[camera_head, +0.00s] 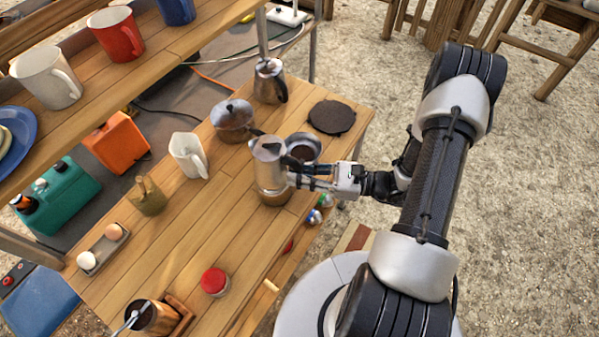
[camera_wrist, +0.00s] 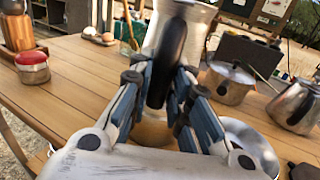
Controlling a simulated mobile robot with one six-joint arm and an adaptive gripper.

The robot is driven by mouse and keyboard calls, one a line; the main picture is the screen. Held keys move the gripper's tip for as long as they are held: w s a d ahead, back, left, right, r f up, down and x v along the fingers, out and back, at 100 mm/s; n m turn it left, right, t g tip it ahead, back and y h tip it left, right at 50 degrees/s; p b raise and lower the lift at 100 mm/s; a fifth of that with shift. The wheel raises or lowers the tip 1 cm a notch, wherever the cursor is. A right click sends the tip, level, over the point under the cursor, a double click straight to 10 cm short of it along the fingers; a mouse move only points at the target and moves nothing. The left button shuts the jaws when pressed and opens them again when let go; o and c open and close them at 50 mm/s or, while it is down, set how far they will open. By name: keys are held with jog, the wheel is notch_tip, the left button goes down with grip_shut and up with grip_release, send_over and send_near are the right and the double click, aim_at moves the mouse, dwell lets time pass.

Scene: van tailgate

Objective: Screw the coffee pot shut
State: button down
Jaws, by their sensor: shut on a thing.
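The silver coffee pot (camera_head: 267,163) stands upright near the table's right edge in the head view. Its upper part also shows in the wrist view (camera_wrist: 187,28), with its black handle (camera_wrist: 167,60) towards me. My gripper (camera_head: 297,178) reaches in from the right, and its fingers in the wrist view (camera_wrist: 163,95) are shut on the handle. A lower part (camera_head: 274,197) of the pot shows beneath the upper part, mirroring the wood. I cannot tell how tightly the two parts are joined; the fingers hide some of the seam in the wrist view.
A small metal bowl or pan (camera_head: 303,146) sits close behind the pot. A lidded pot (camera_head: 233,119), a kettle (camera_head: 268,83), a dark round mat (camera_head: 331,117) and a white jug (camera_head: 188,154) stand farther back. A red-lidded jar (camera_head: 214,281) is in front.

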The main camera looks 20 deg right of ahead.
jog(key=shift+f+b, duration=1.15)
jog(key=shift+f, duration=0.45)
dwell(1.6)
jog(key=c, duration=1.4)
grip_release()
jog(key=v, duration=1.2)
